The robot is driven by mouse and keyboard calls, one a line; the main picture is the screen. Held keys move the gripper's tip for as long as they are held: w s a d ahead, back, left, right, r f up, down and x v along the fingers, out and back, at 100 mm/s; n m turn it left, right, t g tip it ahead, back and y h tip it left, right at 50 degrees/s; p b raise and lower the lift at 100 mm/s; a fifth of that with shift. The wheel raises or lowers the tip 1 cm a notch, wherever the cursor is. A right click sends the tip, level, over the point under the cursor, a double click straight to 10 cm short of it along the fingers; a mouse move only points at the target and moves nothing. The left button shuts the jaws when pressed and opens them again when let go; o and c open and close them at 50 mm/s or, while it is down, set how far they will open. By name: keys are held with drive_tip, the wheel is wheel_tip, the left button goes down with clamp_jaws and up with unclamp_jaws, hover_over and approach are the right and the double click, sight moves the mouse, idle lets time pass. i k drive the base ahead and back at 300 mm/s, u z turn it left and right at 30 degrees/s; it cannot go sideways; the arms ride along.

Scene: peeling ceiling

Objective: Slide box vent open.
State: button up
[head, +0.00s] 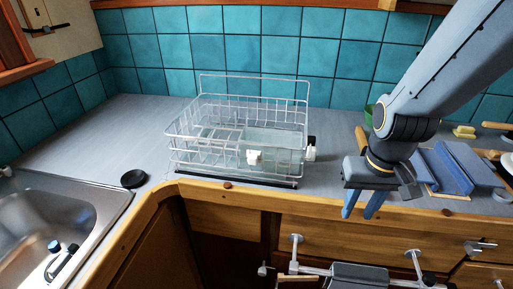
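A clear, pale greenish box (277,143) stands in the right part of the wire dish rack on the counter. A small white piece (254,157) shows on its front, and another white piece (310,153) shows at its right side. I cannot tell which of these is the vent, or whether it is open. My gripper (360,212) points down at the counter's front edge, to the right of the box and apart from it. Its two blue fingers are spread with nothing seen between them.
The wire rack (180,140) surrounds the box. A sink (60,225) lies at left, with a black round stopper (133,178) beside it. Blue folded trays (455,170) lie right of my arm. Counter at back left is clear. Drawers are below.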

sight(252, 159)
drive_tip(key=u, duration=1.2)
drive_tip(key=k, duration=0.5)
drive_tip(key=z, duration=0.35)
drive_tip(key=i, duration=0.35)
drive_tip(key=z, duration=0.05)
